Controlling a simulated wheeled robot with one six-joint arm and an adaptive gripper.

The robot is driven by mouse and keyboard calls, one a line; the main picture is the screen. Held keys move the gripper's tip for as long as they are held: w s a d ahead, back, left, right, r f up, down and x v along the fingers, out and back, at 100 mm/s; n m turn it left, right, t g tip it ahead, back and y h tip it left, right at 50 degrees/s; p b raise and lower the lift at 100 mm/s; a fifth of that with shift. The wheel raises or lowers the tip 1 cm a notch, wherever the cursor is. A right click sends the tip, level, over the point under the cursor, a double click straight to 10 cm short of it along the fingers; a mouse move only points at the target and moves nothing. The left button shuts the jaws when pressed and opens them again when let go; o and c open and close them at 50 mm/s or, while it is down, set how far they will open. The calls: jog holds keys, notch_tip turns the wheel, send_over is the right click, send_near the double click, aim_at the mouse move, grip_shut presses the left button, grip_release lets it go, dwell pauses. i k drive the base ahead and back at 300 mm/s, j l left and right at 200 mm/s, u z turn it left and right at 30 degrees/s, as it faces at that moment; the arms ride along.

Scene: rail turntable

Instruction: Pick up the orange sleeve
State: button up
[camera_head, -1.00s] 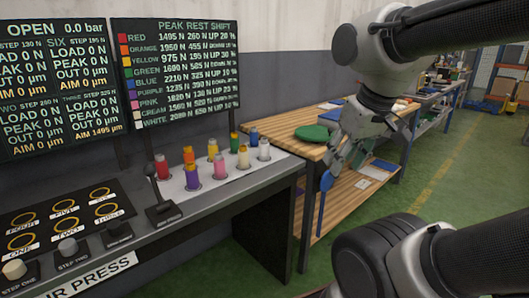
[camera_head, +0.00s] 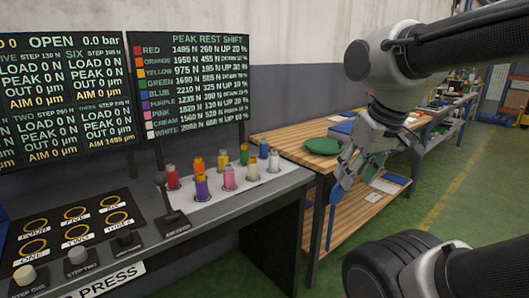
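The orange sleeve (camera_head: 197,164) stands upright in the back row on the white plate of the press bench. My gripper (camera_head: 352,176) hangs well to the right, in front of the wooden table and apart from the sleeves. Its fingers look spread, with nothing seen between them.
Pink (camera_head: 229,177), cream (camera_head: 253,172), green (camera_head: 244,154), blue (camera_head: 263,150) and white (camera_head: 273,162) sleeves stand close by. A black lever (camera_head: 171,208) rises left of them. A wooden table (camera_head: 290,143) holds a green disc (camera_head: 323,146). Display boards (camera_head: 192,90) stand behind.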

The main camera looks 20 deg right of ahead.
aim_at(198, 164)
jog(key=i+l+u, duration=0.35)
jog(key=i, duration=0.3)
jog(key=i+l+u, duration=0.3)
jog(key=i+l, duration=0.25)
jog(key=i, duration=0.05)
